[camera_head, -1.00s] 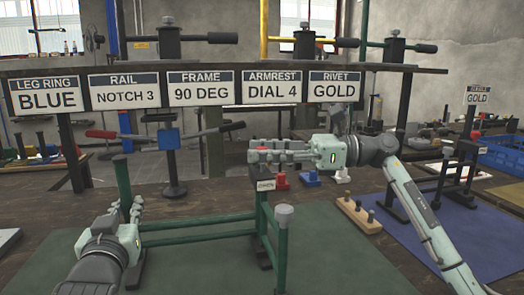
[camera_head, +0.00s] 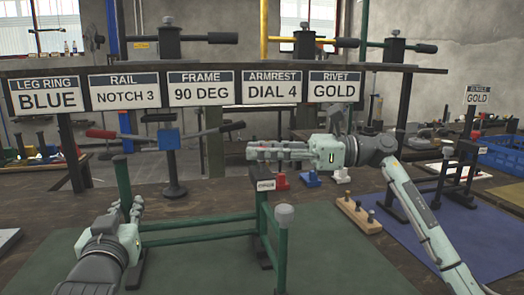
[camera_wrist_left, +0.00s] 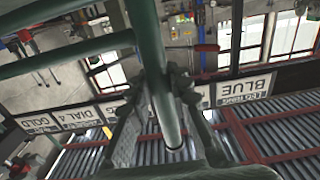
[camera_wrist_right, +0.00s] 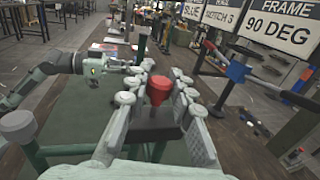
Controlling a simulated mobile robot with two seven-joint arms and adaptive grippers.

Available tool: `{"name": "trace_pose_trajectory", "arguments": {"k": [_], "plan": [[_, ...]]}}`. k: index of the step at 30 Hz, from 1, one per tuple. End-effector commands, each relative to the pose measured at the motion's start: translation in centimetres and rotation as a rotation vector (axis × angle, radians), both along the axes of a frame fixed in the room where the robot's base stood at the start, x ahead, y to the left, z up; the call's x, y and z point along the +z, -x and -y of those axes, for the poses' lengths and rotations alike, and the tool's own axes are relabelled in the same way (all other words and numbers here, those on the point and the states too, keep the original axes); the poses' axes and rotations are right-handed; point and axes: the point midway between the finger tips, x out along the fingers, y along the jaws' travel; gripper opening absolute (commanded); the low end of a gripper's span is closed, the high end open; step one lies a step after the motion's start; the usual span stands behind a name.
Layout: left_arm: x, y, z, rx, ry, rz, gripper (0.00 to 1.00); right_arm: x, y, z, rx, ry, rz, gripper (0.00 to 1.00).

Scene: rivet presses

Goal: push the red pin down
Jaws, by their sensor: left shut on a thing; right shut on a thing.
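The red pin (camera_wrist_right: 158,90) has a round red cap and sits upright on a black block (camera_wrist_right: 155,130) in the right wrist view. My right gripper (camera_wrist_right: 160,88) has its fingers on both sides of the cap. In the head view my right gripper (camera_head: 258,152) lies above the small labelled block (camera_head: 263,185) on the green frame (camera_head: 205,218) and hides the pin. The label's text is too small to read. My left gripper (camera_head: 132,210) is shut around the green upright post (camera_head: 124,182), which also shows in the left wrist view (camera_wrist_left: 158,75).
Red (camera_head: 281,181), blue (camera_head: 312,179) and white (camera_head: 341,175) pieces stand behind the frame. A wooden block with pegs (camera_head: 358,215) lies to the right. A press with red and black handles (camera_head: 168,138) stands behind. Signs (camera_head: 200,90) hang above.

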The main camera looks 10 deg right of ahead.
Motion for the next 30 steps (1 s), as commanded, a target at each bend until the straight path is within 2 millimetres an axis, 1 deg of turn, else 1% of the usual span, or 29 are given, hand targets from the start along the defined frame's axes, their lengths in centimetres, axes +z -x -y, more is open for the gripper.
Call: {"name": "trace_pose_trajectory", "arguments": {"k": [4, 6, 12, 13, 18, 19, 26, 30], "plan": [[0.2, 0.0, 0.0, -0.001, 0.004, 0.003, 0.0, -1.6, -0.1, 0.1, -0.003, 0.002, -0.004, 0.0], [0.2, 0.0, 0.0, -0.001, 0.004, 0.003, 0.0, -2.1, 0.0, 0.0, -0.001, 0.001, -0.002, 0.0], [0.1, 0.0, 0.0, -0.001, 0.005, 0.003, 0.0, -2.2, 0.0, 0.0, 0.0, 0.004, -0.003, 0.0], [0.1, 0.0, 0.0, -0.001, 0.005, 0.003, 0.0, -2.3, 0.0, 0.0, 0.0, 0.004, -0.003, 0.23], [0.1, 0.0, 0.0, 0.0, 0.004, 0.004, 0.0, -2.2, 0.0, 0.0, 0.0, 0.003, -0.003, 0.44], [0.1, 0.0, 0.0, 0.0, 0.004, 0.004, 0.0, -2.2, 0.0, 0.0, 0.0, 0.002, -0.003, 0.46], [0.1, 0.0, 0.0, 0.0, 0.003, 0.003, 0.0, -2.0, 0.0, 0.0, 0.0, 0.001, -0.001, 0.46], [0.2, 0.0, 0.0, 0.0, 0.002, 0.003, 0.0, -2.0, 0.1, 0.8, -0.003, 0.002, -0.001, 0.46]]}}
